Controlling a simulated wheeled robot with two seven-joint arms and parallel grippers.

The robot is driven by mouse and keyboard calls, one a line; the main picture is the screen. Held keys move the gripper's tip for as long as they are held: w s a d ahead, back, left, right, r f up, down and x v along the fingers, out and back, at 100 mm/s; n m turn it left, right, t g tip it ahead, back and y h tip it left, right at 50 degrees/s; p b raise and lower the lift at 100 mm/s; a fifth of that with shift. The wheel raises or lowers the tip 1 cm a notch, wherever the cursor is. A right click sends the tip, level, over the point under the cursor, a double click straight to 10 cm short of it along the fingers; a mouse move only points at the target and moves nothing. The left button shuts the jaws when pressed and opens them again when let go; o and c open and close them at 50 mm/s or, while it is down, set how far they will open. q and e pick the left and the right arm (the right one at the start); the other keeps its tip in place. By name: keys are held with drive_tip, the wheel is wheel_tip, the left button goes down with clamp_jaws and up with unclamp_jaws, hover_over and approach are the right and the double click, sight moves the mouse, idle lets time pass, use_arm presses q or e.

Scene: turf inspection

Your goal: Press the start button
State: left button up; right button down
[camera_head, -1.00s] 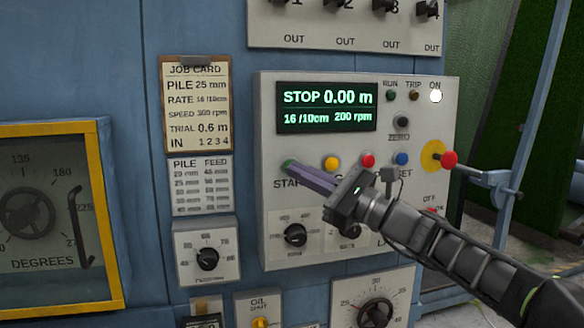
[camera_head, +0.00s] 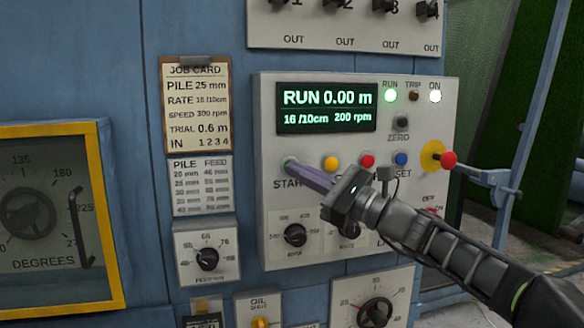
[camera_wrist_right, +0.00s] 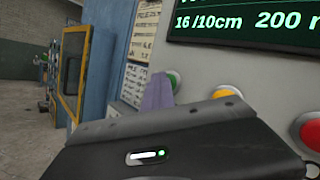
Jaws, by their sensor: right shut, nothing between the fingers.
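The green start button (camera_head: 289,163) is at the left end of a row of coloured buttons on the light grey control panel, with its START label partly covered. It also shows at the fingertips in the right wrist view (camera_wrist_right: 173,80). My right gripper (camera_head: 295,168) is shut and empty, its purple fingers reaching to the button. The tips look to be at the button's face; the exact contact is hard to see. The display (camera_head: 327,107) reads RUN 0.00 m, 16/10cm, 200 rpm. My left gripper is not in view.
Yellow (camera_head: 331,162), red (camera_head: 367,160) and blue (camera_head: 401,159) buttons sit right of the start button. A red knob on a yellow plate (camera_head: 434,156) is at the panel's right edge. Dials (camera_head: 295,234) lie below. A job card (camera_head: 196,104) hangs left.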

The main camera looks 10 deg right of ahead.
drive_tip(key=shift+s+b, duration=0.7)
drive_tip(key=shift+s, duration=0.2)
drive_tip(key=shift+s+f, duration=0.1)
drive_tip(key=shift+s, duration=0.05)
drive_tip(key=s+b, duration=0.1)
drive_tip(key=s, duration=0.1)
drive_tip(key=s+b, duration=0.2)
drive_tip(key=shift+s+d, duration=0.2)
drive_tip(key=shift+s, duration=0.15)
idle(0.5)
